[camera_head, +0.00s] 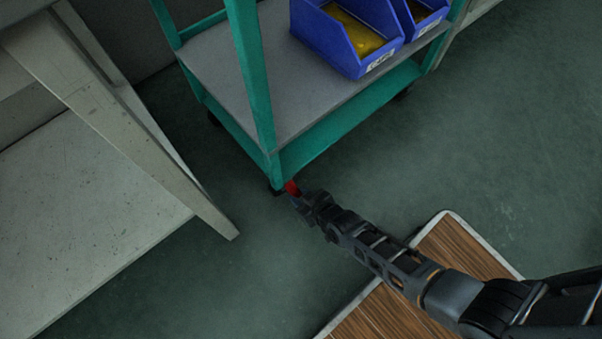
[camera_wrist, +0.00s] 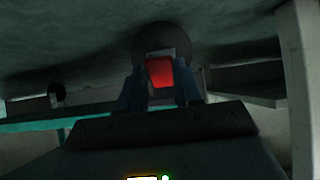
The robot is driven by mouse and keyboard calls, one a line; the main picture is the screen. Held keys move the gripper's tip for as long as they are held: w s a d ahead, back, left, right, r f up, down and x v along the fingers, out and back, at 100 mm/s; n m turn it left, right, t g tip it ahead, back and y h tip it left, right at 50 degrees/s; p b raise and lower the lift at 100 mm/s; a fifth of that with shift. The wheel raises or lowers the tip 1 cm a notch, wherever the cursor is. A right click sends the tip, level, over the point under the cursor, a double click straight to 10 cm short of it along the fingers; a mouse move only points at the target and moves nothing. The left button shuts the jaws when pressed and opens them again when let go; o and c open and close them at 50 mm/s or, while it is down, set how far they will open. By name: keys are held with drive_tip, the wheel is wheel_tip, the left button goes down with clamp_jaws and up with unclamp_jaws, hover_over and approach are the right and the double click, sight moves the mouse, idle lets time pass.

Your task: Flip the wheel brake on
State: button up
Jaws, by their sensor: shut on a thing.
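The wheel brake is a small red lever (camera_head: 292,187) at the near bottom corner of the green cart (camera_head: 262,90), beside a dark caster. In the wrist view the red lever (camera_wrist: 159,71) sits between my two fingers, in front of the round dark wheel (camera_wrist: 166,38). My gripper (camera_head: 298,197) reaches low to the floor at that corner, and its fingers (camera_wrist: 160,84) are shut on the red lever. The fingertips and part of the lever are hard to make out in the head view. I cannot tell the lever's exact tilt.
Blue bins (camera_head: 352,38) with yellow contents stand on the cart's grey shelf (camera_head: 280,75). A pale bench (camera_head: 90,205) with a slanted leg stands at the left. A wood-topped platform (camera_head: 465,248) lies under my arm. The green floor right of the cart is clear.

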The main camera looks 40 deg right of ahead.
drive_tip(key=shift+a, duration=0.1)
drive_tip(key=o, duration=1)
drive_tip(key=shift+o, duration=0.2)
drive_tip(key=p+v, duration=0.4)
drive_tip(key=v, duration=0.3)
drive_tip(key=shift+s+r, duration=0.25)
drive_tip(key=shift+s, duration=0.1)
